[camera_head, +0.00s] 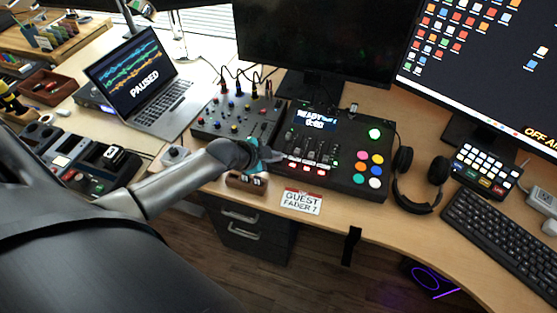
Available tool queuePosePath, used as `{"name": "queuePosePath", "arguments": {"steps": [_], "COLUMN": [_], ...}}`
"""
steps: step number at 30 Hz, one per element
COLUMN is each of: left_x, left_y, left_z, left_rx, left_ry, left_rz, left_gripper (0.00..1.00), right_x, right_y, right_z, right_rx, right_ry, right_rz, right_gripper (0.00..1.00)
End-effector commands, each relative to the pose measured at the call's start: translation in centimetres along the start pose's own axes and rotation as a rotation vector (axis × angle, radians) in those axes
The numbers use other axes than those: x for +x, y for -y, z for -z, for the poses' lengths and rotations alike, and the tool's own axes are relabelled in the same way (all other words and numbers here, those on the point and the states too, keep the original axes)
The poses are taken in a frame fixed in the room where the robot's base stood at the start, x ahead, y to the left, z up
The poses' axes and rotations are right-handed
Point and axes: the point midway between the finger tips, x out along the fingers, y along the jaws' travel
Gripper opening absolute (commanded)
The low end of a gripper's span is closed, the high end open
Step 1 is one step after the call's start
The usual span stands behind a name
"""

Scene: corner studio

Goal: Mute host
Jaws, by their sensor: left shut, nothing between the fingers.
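The black control deck (345,155) lies on the desk, with a lit display reading "READY 0:00", several faders and a row of small red-lit buttons (306,169) along its front left. Several coloured round pads (376,170) sit on its right side. My left gripper (277,156) is shut and empty at the deck's front left corner, close to the leftmost fader and red button; I cannot tell whether it touches. It hides part of that corner. A card (301,201) reading "GUEST FADER ?" lies at the desk's front edge. My right gripper is out of view.
A knob mixer (236,116) with plugged cables stands behind my gripper. A laptop (140,85) showing "PAUSED" is to the left. Headphones (420,180), a keypad (485,169) and a keyboard (505,236) are to the right.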

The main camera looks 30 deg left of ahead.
Motion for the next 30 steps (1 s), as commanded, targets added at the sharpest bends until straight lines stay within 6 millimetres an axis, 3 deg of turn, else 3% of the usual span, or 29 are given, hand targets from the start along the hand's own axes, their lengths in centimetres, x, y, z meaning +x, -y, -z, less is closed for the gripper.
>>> {"name": "queuePosePath", "arguments": {"steps": [30], "left_x": [0.68], "left_y": [-0.97], "left_z": [-0.73], "left_rx": [-0.002], "left_ry": [0.009], "left_rz": [-0.012], "left_gripper": [0.00], "right_x": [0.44], "right_y": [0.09], "right_z": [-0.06], "right_rx": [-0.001], "right_ry": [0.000], "right_rz": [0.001], "right_gripper": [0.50]}}
